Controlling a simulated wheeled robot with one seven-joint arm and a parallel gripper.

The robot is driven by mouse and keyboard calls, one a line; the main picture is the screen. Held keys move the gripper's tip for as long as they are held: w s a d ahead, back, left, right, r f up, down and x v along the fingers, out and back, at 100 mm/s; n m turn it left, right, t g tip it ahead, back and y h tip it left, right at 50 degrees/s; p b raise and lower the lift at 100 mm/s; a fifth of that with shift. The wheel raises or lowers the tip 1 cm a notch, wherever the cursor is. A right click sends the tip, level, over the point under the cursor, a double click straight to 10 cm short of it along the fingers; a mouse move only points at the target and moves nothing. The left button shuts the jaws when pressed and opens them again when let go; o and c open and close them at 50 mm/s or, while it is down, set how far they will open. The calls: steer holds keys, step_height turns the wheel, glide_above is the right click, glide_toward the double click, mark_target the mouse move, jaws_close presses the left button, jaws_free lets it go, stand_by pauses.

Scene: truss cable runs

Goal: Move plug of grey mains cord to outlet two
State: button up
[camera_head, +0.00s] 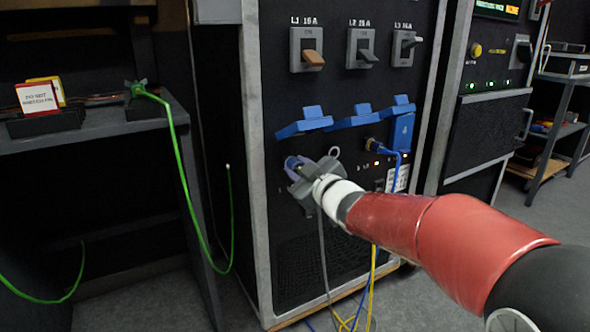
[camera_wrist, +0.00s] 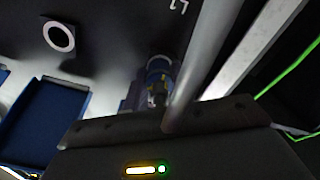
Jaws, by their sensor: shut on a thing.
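My gripper (camera_head: 297,170) is at the front of the black distribution cabinet, below the leftmost raised blue flap (camera_head: 303,122). It is shut on the plug of the grey mains cord, which is mostly hidden by the jaws in the head view. The grey cord (camera_head: 322,250) hangs from the gripper towards the floor. In the wrist view, a blue and dark plug end (camera_wrist: 158,76) shows close to the panel, beside the thick grey cord (camera_wrist: 205,58). I cannot tell whether the plug is seated. The middle blue flap (camera_head: 352,122) is also raised; the outlet under it is not clearly seen.
A blue plug (camera_head: 374,144) with a blue cable sits right of my gripper. Breaker levers (camera_head: 313,58) are above the flaps. A yellow cable (camera_head: 373,275) hangs below. A green cable (camera_head: 182,180) runs from the left shelf (camera_head: 90,130). A white ring (camera_wrist: 58,36) is on the panel.

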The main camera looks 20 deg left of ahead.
steer(key=shift+a+n, duration=0.1)
steer(key=shift+n, duration=0.7)
steer(key=shift+n, duration=1.6)
steer(key=shift+s, duration=0.1)
steer(key=shift+v, duration=2.3)
